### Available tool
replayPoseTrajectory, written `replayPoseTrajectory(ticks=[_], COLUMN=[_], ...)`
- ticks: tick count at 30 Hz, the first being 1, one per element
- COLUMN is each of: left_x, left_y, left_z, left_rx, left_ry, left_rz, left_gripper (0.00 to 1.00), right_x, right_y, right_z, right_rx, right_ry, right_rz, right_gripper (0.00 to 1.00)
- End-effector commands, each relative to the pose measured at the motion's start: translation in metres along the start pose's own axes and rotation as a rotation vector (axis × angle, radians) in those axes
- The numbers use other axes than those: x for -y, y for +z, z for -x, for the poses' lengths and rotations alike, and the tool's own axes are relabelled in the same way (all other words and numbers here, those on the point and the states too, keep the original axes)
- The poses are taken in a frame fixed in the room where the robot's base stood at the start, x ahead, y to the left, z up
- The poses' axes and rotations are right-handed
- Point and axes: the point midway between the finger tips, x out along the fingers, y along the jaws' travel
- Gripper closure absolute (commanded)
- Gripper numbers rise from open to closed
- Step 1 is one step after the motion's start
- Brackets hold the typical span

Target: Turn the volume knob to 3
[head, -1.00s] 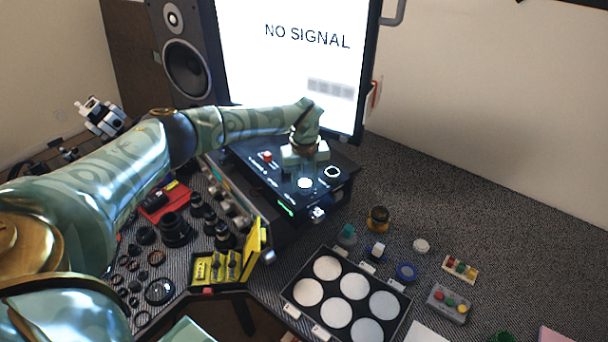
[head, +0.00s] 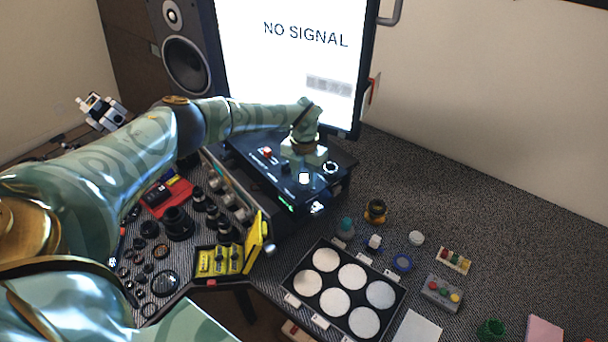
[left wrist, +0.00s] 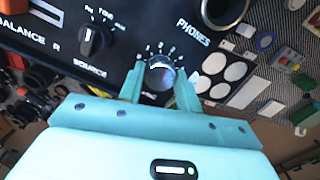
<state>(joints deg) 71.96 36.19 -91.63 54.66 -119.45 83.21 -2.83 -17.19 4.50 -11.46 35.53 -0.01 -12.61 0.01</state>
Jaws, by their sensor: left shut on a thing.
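The volume knob (left wrist: 160,76) is a round silver-topped knob on the black amplifier panel, with small numbers around it in the left wrist view. It shows as a bright spot in the head view (head: 304,178). My left gripper (left wrist: 160,88) is shut on the knob, one finger on each side; in the head view it reaches down over the amplifier (head: 262,180). The knob's pointer and the number it faces are too small to read surely. My right gripper is not in view.
Beside the knob are the black source knob (left wrist: 95,40) and a phones socket (left wrist: 222,10). A monitor (head: 290,60) reading NO SIGNAL stands behind the amplifier. A tray of white discs (head: 288,282) and a yellow case (head: 218,262) lie in front.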

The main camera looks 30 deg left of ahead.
Motion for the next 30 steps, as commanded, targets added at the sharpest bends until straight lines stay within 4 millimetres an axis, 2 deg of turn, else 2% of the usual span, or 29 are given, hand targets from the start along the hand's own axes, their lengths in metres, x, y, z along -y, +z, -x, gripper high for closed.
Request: replayPoseTrajectory(ticks=[20, 21, 23, 30], left_x=[-0.0006, -0.0005, -0.0005, -0.0002], left_y=[0.0016, 0.0016, 0.0014, 0.0006], left_z=[0.0018, 0.0018, 0.0017, 0.0009], left_rx=[0.005, 0.005, 0.005, 0.002], left_ry=[0.001, 0.001, 0.001, 0.000], left_rz=[-0.061, -0.060, -0.060, -0.060], left_gripper=[0.89, 0.58, 0.44, 0.44], right_x=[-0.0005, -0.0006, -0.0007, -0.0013], right_y=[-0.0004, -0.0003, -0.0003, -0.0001], right_z=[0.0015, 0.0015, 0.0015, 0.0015], right_rx=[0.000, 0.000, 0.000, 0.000], right_ry=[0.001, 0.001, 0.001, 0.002], right_rz=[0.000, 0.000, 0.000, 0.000], right_gripper=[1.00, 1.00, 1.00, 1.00])
